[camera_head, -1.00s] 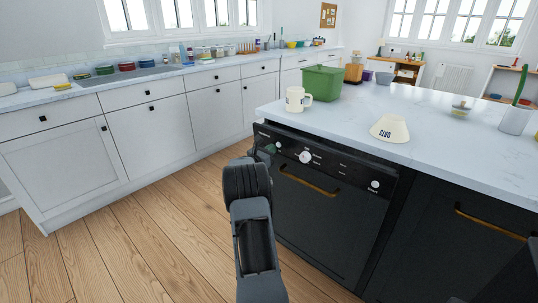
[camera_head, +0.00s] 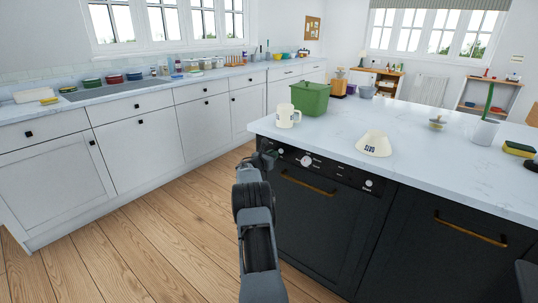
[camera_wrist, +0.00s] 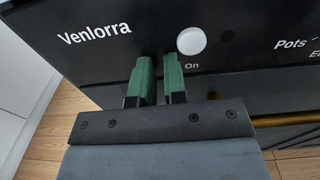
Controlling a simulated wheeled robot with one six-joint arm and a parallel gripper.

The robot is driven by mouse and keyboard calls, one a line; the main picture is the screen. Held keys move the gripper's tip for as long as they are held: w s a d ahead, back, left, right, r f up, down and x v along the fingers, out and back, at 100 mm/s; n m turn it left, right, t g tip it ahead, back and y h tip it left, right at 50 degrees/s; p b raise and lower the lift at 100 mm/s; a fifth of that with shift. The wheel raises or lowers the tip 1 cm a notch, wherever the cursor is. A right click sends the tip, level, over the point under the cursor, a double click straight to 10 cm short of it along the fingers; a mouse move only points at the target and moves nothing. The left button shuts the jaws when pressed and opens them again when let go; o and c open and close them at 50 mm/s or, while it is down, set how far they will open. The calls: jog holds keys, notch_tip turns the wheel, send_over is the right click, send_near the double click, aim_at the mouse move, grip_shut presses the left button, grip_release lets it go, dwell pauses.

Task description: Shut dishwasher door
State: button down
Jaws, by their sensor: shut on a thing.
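The black dishwasher door (camera_head: 315,225) stands upright under the white countertop, looking flush with the dark cabinet front beside it. Its control panel (camera_head: 330,170) has a round knob and white labels, and a brass handle (camera_head: 308,185) runs below. In the wrist view the panel (camera_wrist: 250,50) shows "Venlorra" and a white "On" button (camera_wrist: 191,41). My gripper (camera_head: 268,155) is at the panel's upper left end. Its green fingers (camera_wrist: 157,65) are close together with their tips at the panel, left of the button. What lies between them is hard to see.
A dark cabinet (camera_head: 440,250) is to the right. Wooden floor (camera_head: 130,250) lies free to the left, before white cabinets (camera_head: 55,180).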

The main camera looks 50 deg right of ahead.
jog(key=shift+s+d+r, duration=0.2)
jog(key=shift+r, duration=0.2)
jog(key=shift+s+d+r, duration=0.15)
jog(key=shift+d+r, duration=0.05)
jog(key=shift+r, duration=0.15)
jog(key=shift+f, duration=0.1)
jog(key=a+f+b, duration=0.1)
jog(key=a, duration=1.4)
jog(key=shift+w+f, duration=0.15)
jog(key=shift+w, duration=0.25)
